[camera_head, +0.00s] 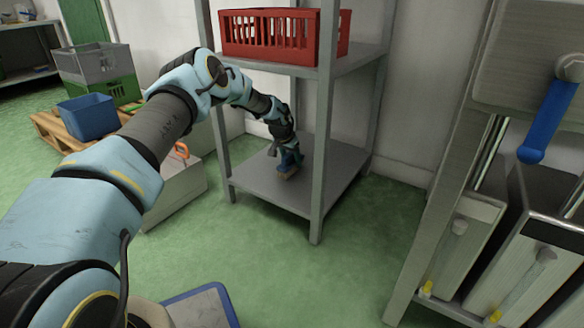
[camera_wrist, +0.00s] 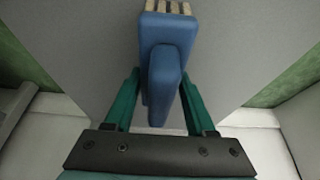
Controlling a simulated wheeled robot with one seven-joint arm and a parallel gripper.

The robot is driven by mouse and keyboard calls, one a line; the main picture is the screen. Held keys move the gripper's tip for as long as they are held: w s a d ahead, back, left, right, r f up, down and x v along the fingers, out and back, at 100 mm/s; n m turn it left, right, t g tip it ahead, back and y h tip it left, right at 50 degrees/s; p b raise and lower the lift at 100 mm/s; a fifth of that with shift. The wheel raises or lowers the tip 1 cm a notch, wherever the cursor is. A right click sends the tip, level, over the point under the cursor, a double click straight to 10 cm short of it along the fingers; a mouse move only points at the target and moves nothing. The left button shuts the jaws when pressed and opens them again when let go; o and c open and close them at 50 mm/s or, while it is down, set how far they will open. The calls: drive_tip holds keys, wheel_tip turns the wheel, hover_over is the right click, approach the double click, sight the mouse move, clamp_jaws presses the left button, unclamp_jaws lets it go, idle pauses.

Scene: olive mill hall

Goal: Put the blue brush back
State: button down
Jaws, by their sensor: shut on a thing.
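The blue brush (camera_head: 289,161) is at the end of my arm, over the lower shelf (camera_head: 322,184) of the grey metal rack. In the wrist view the blue brush (camera_wrist: 166,48) has a blue handle and body with pale bristles at its far end. My gripper (camera_wrist: 158,92) has its green fingers on both sides of the brush handle and is shut on it. In the head view my gripper (camera_head: 286,150) is small and partly covers the brush. The bristle end is at or just above the shelf; I cannot tell if it touches.
A red crate (camera_head: 268,48) stands on the upper shelf, above my forearm. A rack post (camera_head: 321,130) stands just right of my gripper. The lower shelf is otherwise bare. A blue crate (camera_head: 90,117) on a pallet is at left; metal equipment (camera_head: 520,200) is at right.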

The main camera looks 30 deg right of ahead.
sight(290, 153)
drive_tip(key=shift+f, duration=0.35)
drive_tip(key=shift+f, duration=0.15)
drive_tip(key=shift+c, duration=1.1)
unclamp_jaws()
drive_tip(key=shift+r+p, duration=0.3)
drive_tip(key=shift+r, duration=0.15)
drive_tip(key=p+v, duration=0.3)
drive_tip(key=v, duration=0.2)
drive_tip(key=shift+r, duration=0.15)
drive_tip(key=s+a+p, duration=0.1)
drive_tip(key=s+a, duration=0.1)
drive_tip(key=a, duration=0.1)
drive_tip(key=s+a+p, duration=0.1)
drive_tip(key=a+p, duration=0.1)
drive_tip(key=a, duration=0.2)
drive_tip(key=s+a+f+p, duration=0.1)
drive_tip(key=s+a+p, duration=0.1)
drive_tip(key=a, duration=0.1)
drive_tip(key=shift+s+a, duration=0.25)
drive_tip(key=shift+s, duration=0.15)
